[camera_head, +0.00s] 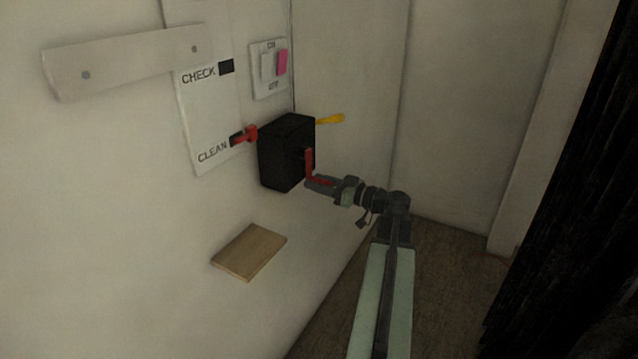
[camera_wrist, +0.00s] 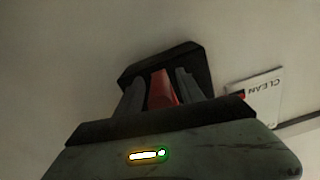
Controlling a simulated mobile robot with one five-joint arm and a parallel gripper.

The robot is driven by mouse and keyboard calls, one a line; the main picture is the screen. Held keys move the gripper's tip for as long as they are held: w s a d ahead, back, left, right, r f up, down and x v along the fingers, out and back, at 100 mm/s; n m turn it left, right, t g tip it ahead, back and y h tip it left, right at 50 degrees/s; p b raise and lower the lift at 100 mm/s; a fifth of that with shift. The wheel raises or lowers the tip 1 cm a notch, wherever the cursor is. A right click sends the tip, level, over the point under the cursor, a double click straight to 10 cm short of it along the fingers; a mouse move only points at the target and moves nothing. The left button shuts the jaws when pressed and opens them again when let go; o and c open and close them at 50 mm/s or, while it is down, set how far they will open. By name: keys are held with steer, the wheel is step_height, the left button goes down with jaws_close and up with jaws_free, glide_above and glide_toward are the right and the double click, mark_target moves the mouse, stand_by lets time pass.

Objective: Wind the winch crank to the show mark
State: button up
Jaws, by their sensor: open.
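The winch is a black box (camera_head: 284,155) on the wall. Its red crank (camera_head: 309,163) is on the side facing my arm, with the crank arm pointing up from the grip end. My gripper (camera_head: 314,182) is at the grip end of the crank. In the wrist view the red crank grip (camera_wrist: 162,90) lies between the two grey fingers of my gripper (camera_wrist: 161,88), which are open around it; I cannot tell whether they touch it. A yellow lever-like piece (camera_head: 330,119) sticks out at the box's upper right. No readable show mark is visible.
A white plate (camera_head: 205,115) reads CHECK and CLEAN, with a red piece (camera_head: 245,135) beside CLEAN. An ON/OFF switch (camera_head: 268,68) with a pink part is above the box. A wooden block (camera_head: 249,252) is on the wall below. A dark curtain (camera_head: 570,220) hangs at right.

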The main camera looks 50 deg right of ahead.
steer(key=shift+w, duration=0.1)
jaws_close()
stand_by(1.4)
